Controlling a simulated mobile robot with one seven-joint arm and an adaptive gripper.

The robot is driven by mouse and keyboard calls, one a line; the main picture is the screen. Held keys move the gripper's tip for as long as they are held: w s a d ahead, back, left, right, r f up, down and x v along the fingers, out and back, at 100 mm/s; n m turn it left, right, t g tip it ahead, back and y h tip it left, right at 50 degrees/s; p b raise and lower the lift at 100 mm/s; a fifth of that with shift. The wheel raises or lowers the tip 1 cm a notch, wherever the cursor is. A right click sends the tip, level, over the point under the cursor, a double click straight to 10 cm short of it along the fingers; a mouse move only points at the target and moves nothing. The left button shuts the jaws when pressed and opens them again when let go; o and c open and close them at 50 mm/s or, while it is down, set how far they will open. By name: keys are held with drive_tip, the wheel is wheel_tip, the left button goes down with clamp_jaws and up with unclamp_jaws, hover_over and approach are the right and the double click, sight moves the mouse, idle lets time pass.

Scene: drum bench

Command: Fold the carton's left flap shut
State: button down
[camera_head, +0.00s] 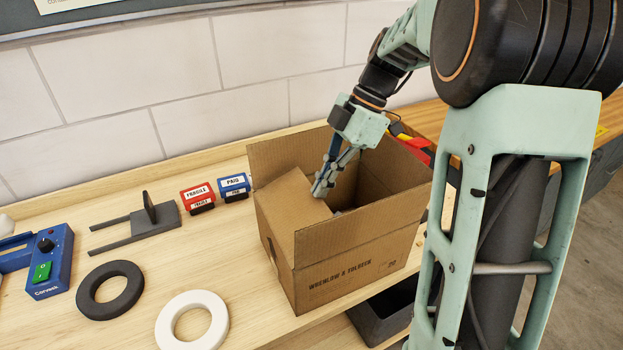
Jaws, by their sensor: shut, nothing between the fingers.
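The brown carton (350,282) stands on the wooden bench, its top partly open. Its left flap (292,200) leans inward over the left part of the opening. The front flap (365,225) and the back flap (285,154) stand up. The right side of the opening shows a dark inside. My gripper (320,188) is shut and empty, pointing down over the opening at the inner edge of the left flap. I cannot tell whether its fingertips touch the flap. The right flap is partly hidden behind my gripper and arm.
Left of the carton are a red FRAGILE stamp (198,197), a blue PAID stamp (234,186), a grey forked holder (140,225), a black ring (84,297), a white ring (165,328) and a blue switch box (48,265). A red-and-yellow item (412,141) lies behind the carton.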

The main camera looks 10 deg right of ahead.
drive_tip(key=shift+w+d+f+b, duration=0.1)
drive_tip(key=shift+d+f+b, duration=0.2)
drive_tip(key=shift+f+b, duration=0.45)
drive_tip(key=shift+w+d+f+b, duration=0.1)
drive_tip(key=shift+d+f+b, duration=0.3)
drive_tip(key=shift+f, duration=0.5)
drive_tip(key=shift+r, duration=0.1)
